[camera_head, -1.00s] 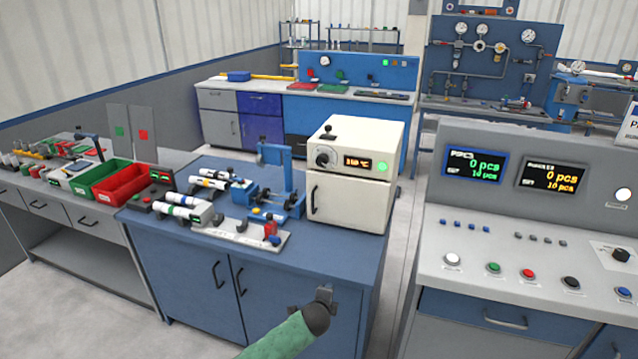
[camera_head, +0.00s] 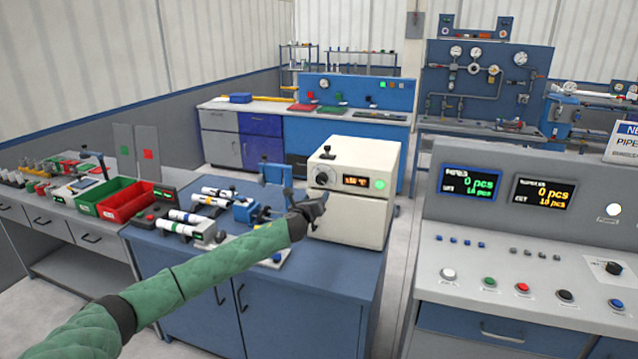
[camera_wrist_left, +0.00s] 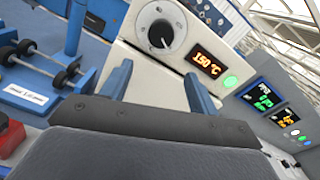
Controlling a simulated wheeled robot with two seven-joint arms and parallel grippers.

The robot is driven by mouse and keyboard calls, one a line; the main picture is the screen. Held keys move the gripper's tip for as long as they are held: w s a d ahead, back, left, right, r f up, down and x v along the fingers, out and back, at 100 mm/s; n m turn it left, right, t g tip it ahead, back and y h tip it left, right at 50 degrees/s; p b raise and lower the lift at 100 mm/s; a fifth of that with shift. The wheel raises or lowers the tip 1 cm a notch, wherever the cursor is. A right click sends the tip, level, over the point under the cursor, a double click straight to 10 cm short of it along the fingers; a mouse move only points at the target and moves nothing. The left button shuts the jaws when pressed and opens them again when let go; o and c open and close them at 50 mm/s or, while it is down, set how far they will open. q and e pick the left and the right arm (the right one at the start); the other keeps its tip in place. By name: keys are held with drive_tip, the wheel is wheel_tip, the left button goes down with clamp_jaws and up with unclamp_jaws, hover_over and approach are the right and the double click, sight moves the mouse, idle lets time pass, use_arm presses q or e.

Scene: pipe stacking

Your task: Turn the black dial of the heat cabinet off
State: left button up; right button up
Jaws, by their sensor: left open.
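The heat cabinet (camera_head: 350,215) is a white box on the blue bench. Its black dial (camera_head: 322,178) sits on the upper left of the front, beside an orange display and a lit green round light (camera_head: 379,184). In the left wrist view the dial (camera_wrist_left: 161,34) has a pale ring around it, and the display (camera_wrist_left: 207,60) reads about 150 °C. My left gripper (camera_head: 313,199) is in front of the cabinet, just below the dial. Its two blue fingers (camera_wrist_left: 160,88) are open and empty, apart from the dial. My right gripper is not in view.
Left of the cabinet are a blue fixture (camera_head: 250,211) and white pipes (camera_head: 185,217) on the bench. Red and green bins (camera_head: 130,203) stand farther left. A grey console (camera_head: 520,260) with screens and buttons stands at the right, with a narrow floor gap between.

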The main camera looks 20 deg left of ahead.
sight(320, 180)
use_arm(q)
drive_tip(key=shift+m, duration=0.5)
drive_tip(key=w, duration=0.2)
drive_tip(key=w+r+p, duration=0.1)
drive_tip(key=w, duration=0.2)
drive_tip(key=w+a+r+p, duration=0.1)
drive_tip(key=w, duration=0.1)
drive_tip(key=shift+w+a+r, duration=0.1)
drive_tip(key=shift+w+r, duration=0.05)
drive_tip(key=shift+r, duration=0.1)
drive_tip(key=shift+w+f, duration=0.1)
drive_tip(key=shift+w, duration=0.65)
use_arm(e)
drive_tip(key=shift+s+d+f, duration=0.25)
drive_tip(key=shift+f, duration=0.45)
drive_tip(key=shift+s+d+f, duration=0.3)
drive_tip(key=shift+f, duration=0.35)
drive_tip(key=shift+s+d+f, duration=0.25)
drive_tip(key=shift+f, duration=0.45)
use_arm(q)
drive_tip(key=c, duration=1)
drive_tip(key=shift+o, duration=0.2)
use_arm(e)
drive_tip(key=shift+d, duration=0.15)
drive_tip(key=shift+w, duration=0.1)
